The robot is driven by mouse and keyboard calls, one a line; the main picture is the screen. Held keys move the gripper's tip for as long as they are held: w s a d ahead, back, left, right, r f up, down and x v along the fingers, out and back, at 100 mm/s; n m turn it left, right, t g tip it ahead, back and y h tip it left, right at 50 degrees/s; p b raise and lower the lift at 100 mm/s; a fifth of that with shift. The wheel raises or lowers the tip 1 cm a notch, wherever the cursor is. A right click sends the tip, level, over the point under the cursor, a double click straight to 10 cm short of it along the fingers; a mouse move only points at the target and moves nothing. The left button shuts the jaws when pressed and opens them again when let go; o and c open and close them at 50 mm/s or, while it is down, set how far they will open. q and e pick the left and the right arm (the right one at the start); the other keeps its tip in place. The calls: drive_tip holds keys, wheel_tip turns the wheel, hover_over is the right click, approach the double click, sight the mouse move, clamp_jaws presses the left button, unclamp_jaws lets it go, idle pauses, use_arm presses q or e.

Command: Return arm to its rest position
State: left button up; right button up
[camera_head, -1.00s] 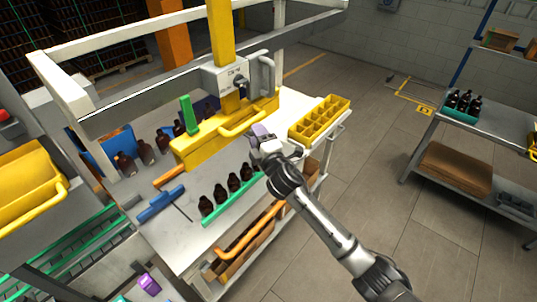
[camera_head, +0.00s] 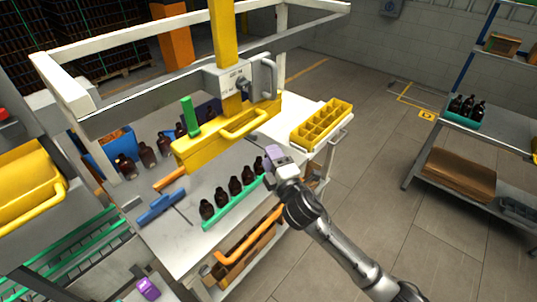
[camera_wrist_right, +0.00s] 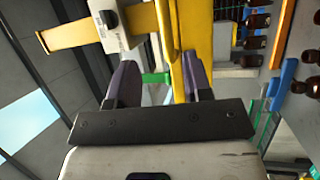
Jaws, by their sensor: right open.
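My right arm comes in from the bottom right of the head view. Its gripper (camera_head: 272,158), with purple fingers, is at the right edge of the workbench (camera_head: 190,235), close to the end of a row of amber bottles (camera_head: 235,186). In the right wrist view the two fingers of the right gripper (camera_wrist_right: 160,85) stand apart with nothing held between them. The bottles stand upright along a green strip (camera_head: 232,204) on the bench.
A yellow fixture (camera_head: 225,130) hangs over the bench. A yellow divided crate (camera_head: 320,124) stands on the right, near the arm. More amber bottles (camera_head: 147,154) stand at the back left. A shelf (camera_head: 480,135) with bottles is at far right; floor between is clear.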

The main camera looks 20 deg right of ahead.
drive_tip(key=s+f+m+g+p, duration=0.3)
drive_tip(key=s+f+m+g, duration=0.2)
drive_tip(key=s, duration=0.9)
drive_tip(key=s+f+m+g+p, duration=0.4)
drive_tip(key=s+f+m+g, duration=0.1)
drive_tip(key=s, duration=0.9)
drive_tip(key=s+a+f+m+g+p, duration=0.1)
drive_tip(key=s+f+m+g+p, duration=0.3)
drive_tip(key=s, duration=1)
drive_tip(key=shift+f+m+g, duration=0.6)
drive_tip(key=shift+m+g, duration=0.2)
drive_tip(key=shift+g, duration=0.4)
drive_tip(key=shift+a, duration=0.1)
